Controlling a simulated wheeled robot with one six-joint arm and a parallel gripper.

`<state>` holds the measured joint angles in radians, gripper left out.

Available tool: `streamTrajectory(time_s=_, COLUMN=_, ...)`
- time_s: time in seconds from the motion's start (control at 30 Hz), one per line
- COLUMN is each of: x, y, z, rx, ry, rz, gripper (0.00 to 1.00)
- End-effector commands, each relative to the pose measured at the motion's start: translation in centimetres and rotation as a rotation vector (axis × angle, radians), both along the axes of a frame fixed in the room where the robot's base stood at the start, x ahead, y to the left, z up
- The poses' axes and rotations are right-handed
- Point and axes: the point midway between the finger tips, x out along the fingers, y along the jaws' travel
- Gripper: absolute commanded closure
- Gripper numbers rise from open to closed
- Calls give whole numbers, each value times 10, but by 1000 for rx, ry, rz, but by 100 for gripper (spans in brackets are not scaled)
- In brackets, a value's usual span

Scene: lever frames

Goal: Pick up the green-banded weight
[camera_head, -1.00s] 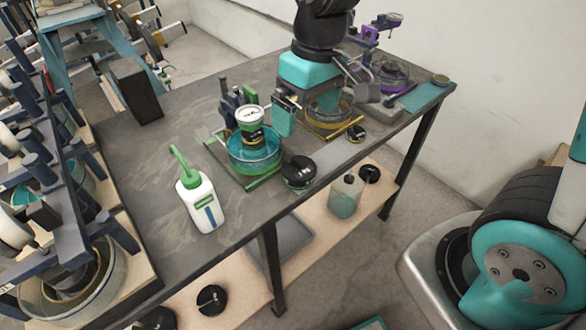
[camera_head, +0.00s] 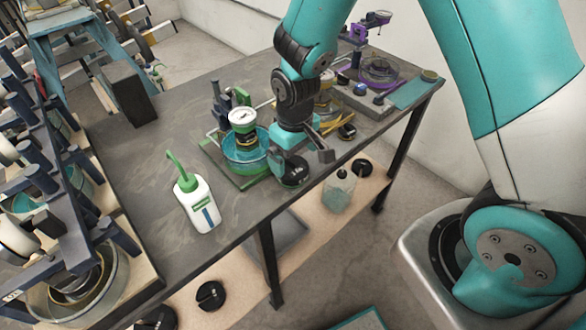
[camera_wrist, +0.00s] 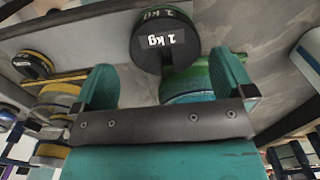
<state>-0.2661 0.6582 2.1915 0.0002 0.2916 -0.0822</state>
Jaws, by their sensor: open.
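The green-banded weight (camera_head: 292,173) is a black disc near the front edge of the grey workbench, just right of the teal bowl (camera_head: 243,152). In the wrist view the black weight (camera_wrist: 165,42), marked 1 kg, lies beyond the fingertips, between their lines. My gripper (camera_head: 287,152) hangs just above and beside the weight in the head view and partly covers it. In the wrist view my gripper (camera_wrist: 165,85) has its two teal fingers wide apart with nothing held. I cannot tell whether a finger touches the weight.
A white bottle with a green spout (camera_head: 197,203) stands to the left. A can (camera_head: 242,120) sits in the teal bowl. A yellow-banded weight (camera_head: 347,132) and purple equipment (camera_head: 380,72) are to the right. A shelf under the bench (camera_head: 235,278) holds more black weights.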

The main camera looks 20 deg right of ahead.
Motion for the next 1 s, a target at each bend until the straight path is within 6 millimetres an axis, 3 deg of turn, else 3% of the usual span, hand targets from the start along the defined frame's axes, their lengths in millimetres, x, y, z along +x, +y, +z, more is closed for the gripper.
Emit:
streamTrajectory(time_s=0.33, x=0, y=4, z=-42, rx=-1, ry=4, rz=0, gripper=0)
streamTrajectory(time_s=0.67, x=1, y=5, z=-49, rx=0, ry=0, rz=0, gripper=2)
streamTrajectory(time_s=1.0, x=1, y=5, z=-48, rx=1, ry=-2, rz=0, gripper=78)
